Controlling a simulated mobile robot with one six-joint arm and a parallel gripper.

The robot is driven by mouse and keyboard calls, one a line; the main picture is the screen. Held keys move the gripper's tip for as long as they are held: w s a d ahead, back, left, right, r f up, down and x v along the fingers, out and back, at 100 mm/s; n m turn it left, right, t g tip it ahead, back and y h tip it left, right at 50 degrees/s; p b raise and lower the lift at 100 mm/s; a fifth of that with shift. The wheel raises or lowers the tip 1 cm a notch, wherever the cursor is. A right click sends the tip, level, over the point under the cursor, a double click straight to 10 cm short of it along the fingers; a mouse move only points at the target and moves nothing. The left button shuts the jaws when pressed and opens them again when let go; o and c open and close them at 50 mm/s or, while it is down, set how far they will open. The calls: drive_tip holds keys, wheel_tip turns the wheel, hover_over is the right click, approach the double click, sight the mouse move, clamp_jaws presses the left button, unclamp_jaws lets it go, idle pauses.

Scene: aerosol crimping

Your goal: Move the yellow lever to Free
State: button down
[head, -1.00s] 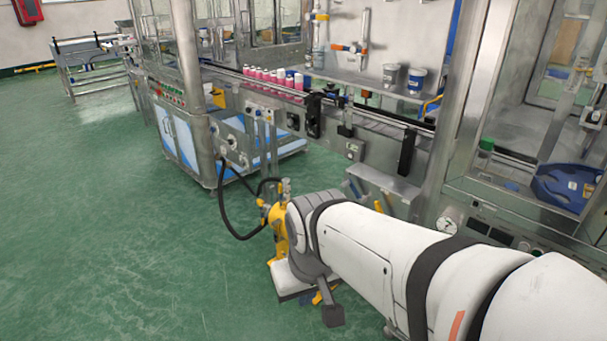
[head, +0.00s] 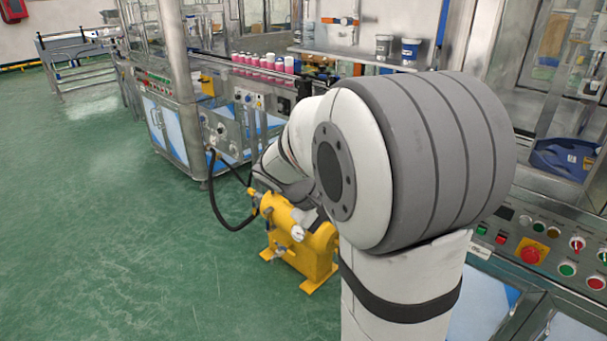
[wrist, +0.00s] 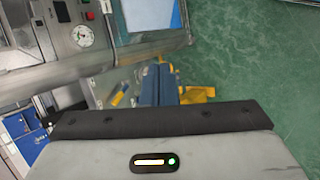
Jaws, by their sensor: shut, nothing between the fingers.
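My gripper (wrist: 160,70) shows in the wrist view as two blue fingers side by side, shut with nothing between them. In the head view my arm hides the gripper. A small yellow bar (wrist: 119,97) lies left of the fingers in the wrist view, apart from them in the picture. It may be the yellow lever, but it is small and blurred, and no Free marking can be read. In the head view I cannot make out the lever; my arm covers that area.
A yellow machine (head: 306,250) with a black hose (head: 217,195) stands on the green floor beside my arm. Behind are the conveyor line with pink cans (head: 262,64) and a blue container (head: 565,158). A control panel (head: 545,245) is at the right. The floor at left is clear.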

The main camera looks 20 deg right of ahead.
drive_tip(key=w+d+f+n+t+h+b, duration=0.1)
drive_tip(key=w+d+f+n+h+b, duration=0.2)
drive_tip(key=w+d+f, duration=0.4)
drive_tip(key=w+d+f+n+t+h+b, duration=0.15)
drive_tip(key=w+d+f+h+b, duration=0.3)
drive_tip(key=w, duration=0.45)
drive_tip(key=w+d+f+n+t+h+b, duration=0.2)
drive_tip(key=w+d+f+h, duration=0.3)
drive_tip(key=w, duration=0.3)
drive_tip(key=w+d+y+b, duration=0.1)
drive_tip(key=w+d, duration=0.1)
drive_tip(key=d, duration=0.7)
drive_tip(key=shift+w+d+r+m+y, duration=0.1)
drive_tip(key=shift+m+y, duration=0.15)
